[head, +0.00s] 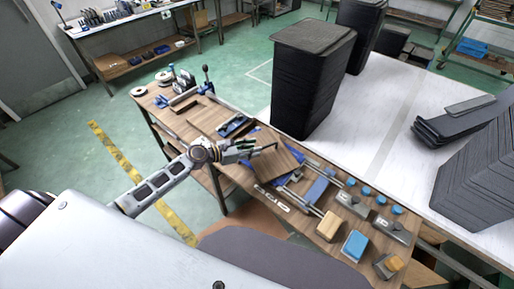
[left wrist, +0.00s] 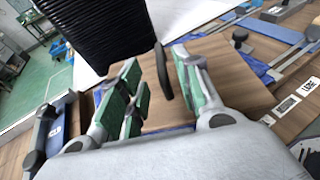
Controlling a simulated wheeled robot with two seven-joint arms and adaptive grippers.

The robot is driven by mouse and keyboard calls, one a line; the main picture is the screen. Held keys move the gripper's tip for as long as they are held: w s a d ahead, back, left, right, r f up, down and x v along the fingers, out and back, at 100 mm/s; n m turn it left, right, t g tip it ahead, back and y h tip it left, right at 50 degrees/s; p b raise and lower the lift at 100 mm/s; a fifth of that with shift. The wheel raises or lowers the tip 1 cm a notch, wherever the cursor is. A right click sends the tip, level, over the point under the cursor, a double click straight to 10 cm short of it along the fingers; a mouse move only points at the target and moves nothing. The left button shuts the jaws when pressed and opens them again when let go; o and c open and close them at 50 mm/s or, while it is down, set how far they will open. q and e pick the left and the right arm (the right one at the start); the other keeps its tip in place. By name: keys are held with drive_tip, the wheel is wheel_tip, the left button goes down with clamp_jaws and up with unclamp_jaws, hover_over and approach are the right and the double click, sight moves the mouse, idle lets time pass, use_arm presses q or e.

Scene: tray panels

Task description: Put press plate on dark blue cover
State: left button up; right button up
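The press plate (head: 278,160) appears as a square wooden board with a thin dark upright handle; it also shows in the left wrist view (left wrist: 235,75). Dark blue material (left wrist: 265,72) shows around the board's edges, apparently the cover under it; most of it is hidden. My left gripper (head: 250,148) is over the board's left part. In the left wrist view its green-padded fingers (left wrist: 164,92) are apart, with the handle (left wrist: 163,72) between them and gaps on both sides. Whether the fingers reach down around the handle is hard to tell. My right gripper is not in view.
The wooden bench (head: 215,115) holds a dark clamp-like tool (head: 236,126), blue-and-grey rails (head: 315,190), several blue round caps and wood and blue blocks (head: 355,245). A tall black stack (head: 305,85) stands on the white table (head: 375,125) just behind the board.

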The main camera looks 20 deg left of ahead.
use_arm(q)
drive_tip(key=shift+v, duration=2.1)
drive_tip(key=shift+d, duration=0.1)
